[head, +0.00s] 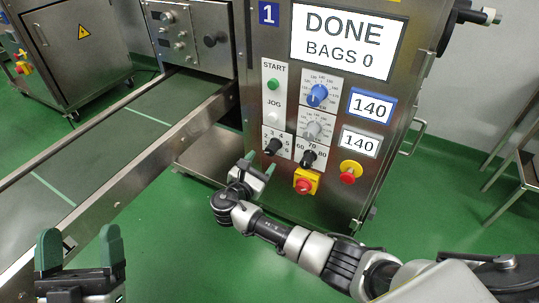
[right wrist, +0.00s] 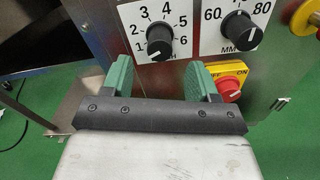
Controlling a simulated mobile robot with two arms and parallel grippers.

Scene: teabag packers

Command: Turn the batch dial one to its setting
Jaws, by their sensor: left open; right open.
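The batch dial (head: 273,146) is a black knob with a scale of 1 to 6, low on the front of the machine marked 1. In the right wrist view the dial (right wrist: 159,37) sits just beyond the fingertips, between their lines; its label is partly hidden, ending in H. My left gripper (head: 80,248) is open and empty at lower left.
A black MM dial (head: 308,159) is right of the batch dial, with a red-and-yellow switch (head: 306,182) below. Blue (head: 318,95) and grey (head: 314,129) dials are above. The screen (head: 346,40) reads DONE, BAGS 0. A conveyor (head: 110,145) runs along the left.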

